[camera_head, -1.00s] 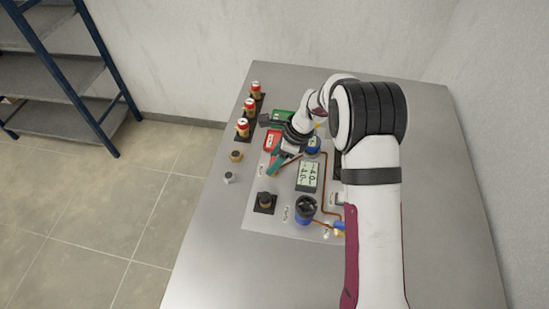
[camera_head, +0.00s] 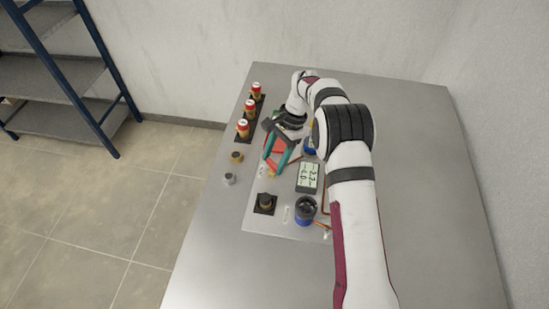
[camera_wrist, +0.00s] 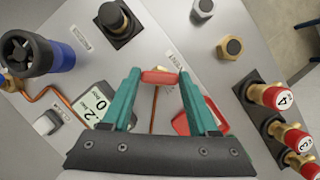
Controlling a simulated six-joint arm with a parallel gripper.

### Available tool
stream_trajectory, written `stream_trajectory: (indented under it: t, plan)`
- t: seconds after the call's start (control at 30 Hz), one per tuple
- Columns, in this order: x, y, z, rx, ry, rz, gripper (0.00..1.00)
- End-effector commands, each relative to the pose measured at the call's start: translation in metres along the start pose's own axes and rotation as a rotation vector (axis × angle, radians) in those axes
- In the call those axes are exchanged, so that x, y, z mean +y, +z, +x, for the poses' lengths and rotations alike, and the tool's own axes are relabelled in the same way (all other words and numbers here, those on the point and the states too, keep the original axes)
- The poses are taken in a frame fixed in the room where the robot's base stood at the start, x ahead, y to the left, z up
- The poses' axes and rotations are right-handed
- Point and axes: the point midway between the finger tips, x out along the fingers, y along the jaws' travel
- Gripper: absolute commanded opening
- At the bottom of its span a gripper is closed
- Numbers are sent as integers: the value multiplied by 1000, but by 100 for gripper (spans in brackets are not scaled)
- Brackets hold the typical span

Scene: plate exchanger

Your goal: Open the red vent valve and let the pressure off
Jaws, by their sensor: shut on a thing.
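The red vent valve handle (camera_wrist: 159,77) is a short red bar, level in the wrist view, over a thin copper pipe. My gripper (camera_wrist: 160,78) has its two teal fingers on either side of the bar's ends, shut on it. In the head view my gripper (camera_head: 273,164) is low over the panel's left part, and the handle is hard to make out between the fingers. A grey gauge with a digital display (camera_head: 308,177) stands right of the gripper. It also shows in the wrist view (camera_wrist: 97,103), partly hidden by my gripper; its digits are hard to read.
Red-capped brass valves (camera_head: 244,128) stand in a row at the panel's left. A blue valve with a black handwheel (camera_head: 305,209) and a black knob (camera_head: 265,202) are nearer. The right side of the table (camera_head: 430,200) is clear.

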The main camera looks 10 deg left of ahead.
Motion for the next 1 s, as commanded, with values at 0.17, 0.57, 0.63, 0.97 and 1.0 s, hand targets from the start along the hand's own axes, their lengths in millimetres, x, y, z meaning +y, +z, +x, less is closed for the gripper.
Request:
stream_trajectory:
  t: [0.17, 0.57, 0.63, 0.97, 1.0]
  plan:
    - [-1, 0, 0, 2, 64, -153, 4]
    - [-3, 0, 0, 2, 197, -473, 4]
    - [-3, 0, 0, 2, 216, -519, 4]
    - [-4, 1, 1, 1, 275, -661, 4]
    - [-4, 1, 1, 1, 280, -671, 4]
